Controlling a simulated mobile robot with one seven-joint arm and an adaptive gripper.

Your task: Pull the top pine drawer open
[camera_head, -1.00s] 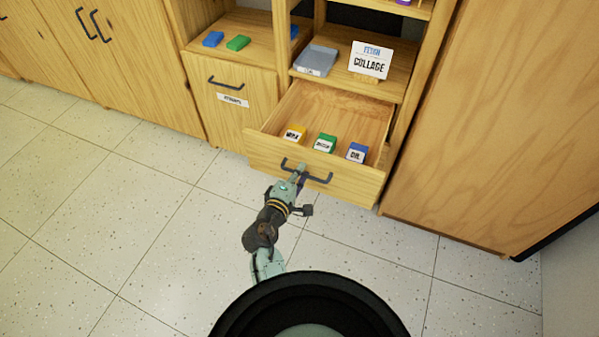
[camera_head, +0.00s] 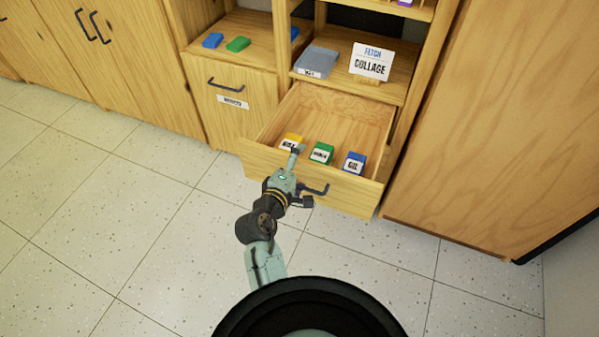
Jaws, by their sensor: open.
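The pine drawer (camera_head: 262,158) under the open shelf is pulled well out, its inside showing.
A grey tray (camera_head: 316,62) and a collage sign (camera_head: 371,60) stand on the shelf above. A closed door (camera_head: 230,112) with its own handle is at the left, a tall wooden cabinet (camera_head: 490,120) at the right. The tiled floor (camera_head: 140,200) in front is clear.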

